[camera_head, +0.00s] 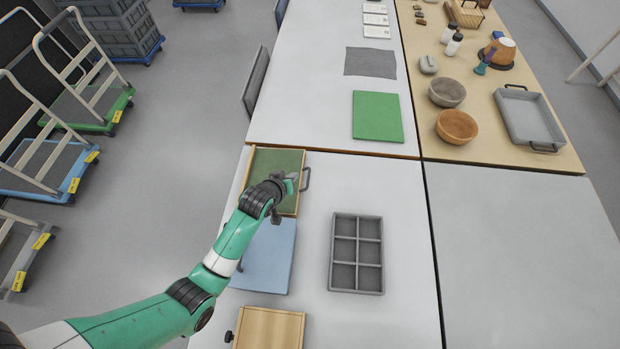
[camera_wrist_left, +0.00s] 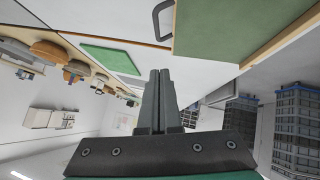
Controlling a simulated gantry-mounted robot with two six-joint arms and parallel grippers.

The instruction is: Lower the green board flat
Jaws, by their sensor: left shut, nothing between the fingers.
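The green board (camera_head: 272,162) has a light wooden frame and lies at the far left of the near table. A dark handle (camera_head: 306,180) stands out from its right side. I cannot tell for sure how far it is tilted. My left gripper (camera_head: 291,181) is shut and empty, over the lower right part of the board in the head view, and hides some of it. In the left wrist view the board (camera_wrist_left: 225,22) is at the top right, with its handle (camera_wrist_left: 162,20) beside it. The shut fingertips (camera_wrist_left: 160,74) are apart from both. My right gripper is out of view.
A blue panel (camera_head: 268,255) lies just nearer than the board. A grey compartment tray (camera_head: 337,285) stands to the right, and a wooden box (camera_head: 268,328) at the front. A flat green mat (camera_head: 377,117) lies on the far table. The right near tabletop is clear.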

